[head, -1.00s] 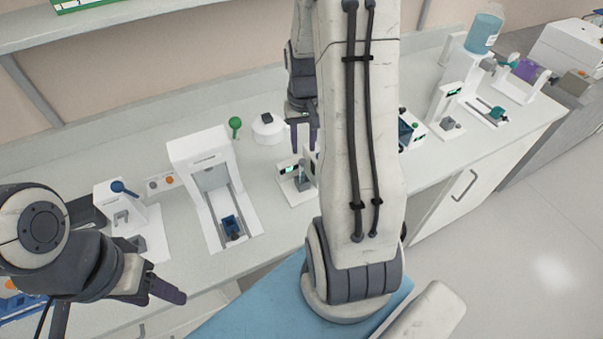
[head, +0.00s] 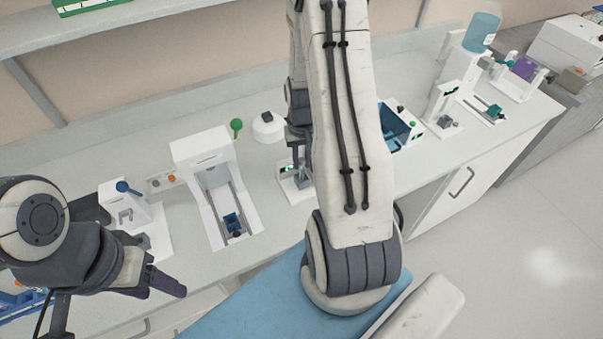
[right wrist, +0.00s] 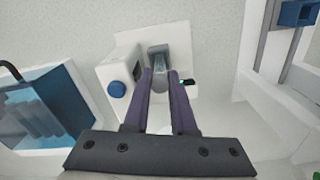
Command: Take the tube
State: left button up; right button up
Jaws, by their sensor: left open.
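The tube (right wrist: 159,72) stands in a small white device (right wrist: 125,57) with a round blue knob. In the right wrist view its grey upper part lies between and just beyond the purple fingertips. My right gripper (right wrist: 160,75) is open, pointing at the tube, with one finger on each side; I cannot tell if they touch it. In the head view, my right gripper (head: 300,160) is over the small device (head: 291,188), which has a green display, and my forearm hides part of that area. My left gripper (head: 165,283) is open and empty at the lower left, away from the tube.
A white track stand (head: 205,165) with a blue carriage (head: 232,222) is left of the device. A blue-lined bin (head: 398,125) stands on its right. A green-knobbed pin (head: 236,127) and a round white unit (head: 267,127) are behind. A blue-levered device (head: 125,190) is further left.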

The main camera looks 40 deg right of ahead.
grip_shut()
jog(key=shift+r, duration=0.1)
jog(key=shift+r, duration=0.3)
notch_tip(320, 180, up, 9)
jog(key=shift+r+b, duration=0.15)
jog(key=shift+b, duration=0.9)
